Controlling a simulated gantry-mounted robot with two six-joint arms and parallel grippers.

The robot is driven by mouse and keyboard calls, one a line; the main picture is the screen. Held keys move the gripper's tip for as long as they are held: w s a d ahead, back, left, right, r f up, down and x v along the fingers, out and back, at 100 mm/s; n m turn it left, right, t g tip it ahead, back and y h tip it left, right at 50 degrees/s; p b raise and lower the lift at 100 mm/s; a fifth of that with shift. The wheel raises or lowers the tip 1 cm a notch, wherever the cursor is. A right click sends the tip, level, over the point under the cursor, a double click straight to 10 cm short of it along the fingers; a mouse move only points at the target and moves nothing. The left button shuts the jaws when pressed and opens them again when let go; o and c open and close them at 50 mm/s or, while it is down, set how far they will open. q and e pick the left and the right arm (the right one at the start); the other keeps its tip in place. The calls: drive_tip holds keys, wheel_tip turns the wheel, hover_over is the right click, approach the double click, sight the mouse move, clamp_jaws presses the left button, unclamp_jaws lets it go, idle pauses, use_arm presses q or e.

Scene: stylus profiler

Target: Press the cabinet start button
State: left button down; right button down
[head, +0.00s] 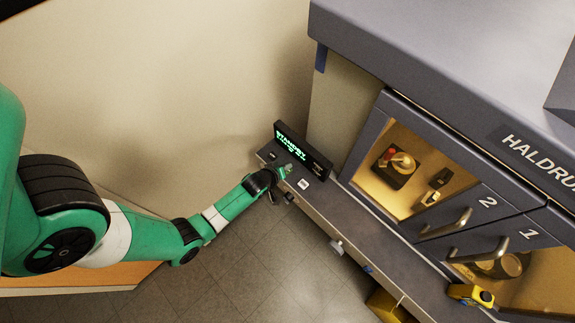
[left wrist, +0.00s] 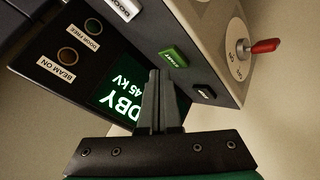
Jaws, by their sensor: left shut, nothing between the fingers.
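The cabinet's control panel (head: 318,170) stands at the left end of its front ledge, with a lit green display (head: 290,147). In the left wrist view, a green button (left wrist: 173,57), its small label hard to read, sits on the panel's lighter strip. My left gripper (left wrist: 155,74) is shut and empty, its fingertips just beside and below the green button in the picture. I cannot tell whether they touch it. In the head view the left gripper (head: 284,173) is over the panel and hides part of it. My right gripper is not in view.
Near the green button are a white button (left wrist: 120,8), a dark button (left wrist: 205,92) and a red-handled rotary switch (left wrist: 262,46). Cabinet doors 2 (head: 487,201) and 1 (head: 530,235) have protruding handles. A yellow object (head: 470,295) is by door 1.

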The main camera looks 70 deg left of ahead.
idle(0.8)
use_arm(q)
drive_tip(key=shift+f+b, duration=0.45)
drive_tip(key=shift+f+b, duration=0.4)
idle(0.4)
drive_tip(key=shift+r, duration=0.15)
drive_tip(key=shift+r+p, duration=0.65)
drive_tip(key=shift+p, duration=0.15)
wheel_tip(320, 180, up, 5)
drive_tip(key=p, duration=0.4)
drive_tip(key=shift+r+p, duration=0.1)
drive_tip(key=shift+p, duration=0.25)
